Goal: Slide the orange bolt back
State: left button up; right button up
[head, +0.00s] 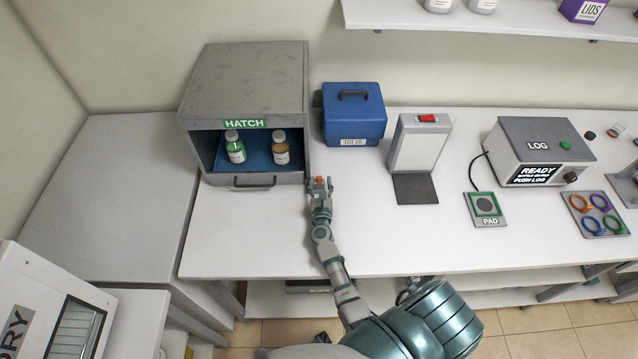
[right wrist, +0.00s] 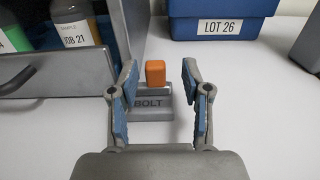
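The orange bolt (right wrist: 155,73) stands upright in a grey mount labelled BOLT (right wrist: 153,103), on the table beside the right side of the hatch. In the head view the bolt (head: 319,181) is a small orange spot at the tip of my right arm. My right gripper (right wrist: 157,75) is open, its blue-padded fingers on either side of the bolt with gaps to both. My left gripper is not in view.
A blue case (head: 353,120) stands right of the hatch, near the bolt. Further right are a white stand with a red top (head: 421,150), the pad (head: 485,208) and the LOG box (head: 540,155). The table front right of my arm is clear.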

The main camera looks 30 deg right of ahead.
jog(key=shift+s+a+f, duration=0.15)
jog(key=v, duration=1.1)
jog(key=shift+s+a, duration=0.2)
jog(key=shift+s, duration=0.1)
jog(key=shift+d, duration=0.2)
jog(key=shift+s+a, duration=0.1)
